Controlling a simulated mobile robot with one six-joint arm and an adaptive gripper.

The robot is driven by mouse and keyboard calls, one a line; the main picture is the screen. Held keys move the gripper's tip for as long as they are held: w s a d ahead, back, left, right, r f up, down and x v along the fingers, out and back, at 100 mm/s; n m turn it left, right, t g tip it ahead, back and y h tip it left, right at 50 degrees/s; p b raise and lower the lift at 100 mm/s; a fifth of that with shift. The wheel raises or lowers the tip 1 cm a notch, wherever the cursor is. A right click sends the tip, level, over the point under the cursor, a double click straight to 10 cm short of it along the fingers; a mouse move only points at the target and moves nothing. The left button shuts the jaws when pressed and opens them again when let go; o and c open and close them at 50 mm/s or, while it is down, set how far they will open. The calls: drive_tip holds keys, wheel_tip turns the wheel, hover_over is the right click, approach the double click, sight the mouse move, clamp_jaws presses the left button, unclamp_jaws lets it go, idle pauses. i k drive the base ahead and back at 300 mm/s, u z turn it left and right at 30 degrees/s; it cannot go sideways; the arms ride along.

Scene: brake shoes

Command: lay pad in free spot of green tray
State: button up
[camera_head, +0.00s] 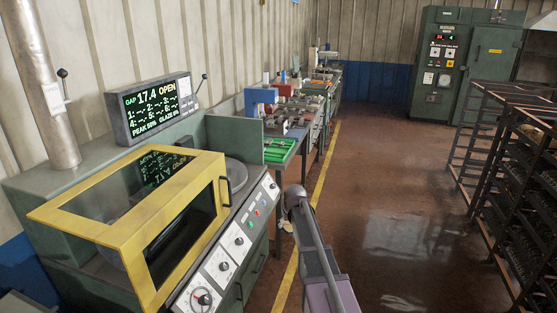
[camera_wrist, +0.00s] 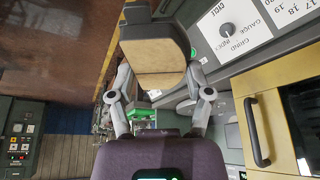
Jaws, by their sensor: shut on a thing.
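In the wrist view my gripper (camera_wrist: 158,78) is shut on the pad (camera_wrist: 155,52), a block with a tan face and a dark grey upper part. The fingers hold it by its two sides, clear of any surface. In the head view my arm end (camera_head: 297,197) is in the aisle beside the yellow-framed machine, and the pad cannot be made out there. The green tray (camera_head: 279,157) sits on the bench beyond that machine, farther off than my gripper. Its contents are too small to tell. A bit of green shows behind my gripper in the wrist view.
The machine's yellow-framed guard (camera_head: 130,235) with a black handle stands close on the left. Its control panel (camera_head: 235,240) faces the aisle. Benches with vises and tools run on behind the tray. Dark racks (camera_head: 530,180) stand at right. The brown floor (camera_head: 400,170) between is clear.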

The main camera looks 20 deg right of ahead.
sight(274, 154)
drive_tip(key=k, duration=0.15)
drive_tip(key=z, duration=0.5)
drive_tip(key=i, duration=1)
drive_tip(key=z, duration=0.6)
drive_tip(key=i, duration=1.35)
drive_tip(key=u, duration=0.7)
drive_tip(key=i, duration=0.85)
drive_tip(key=u, duration=0.5)
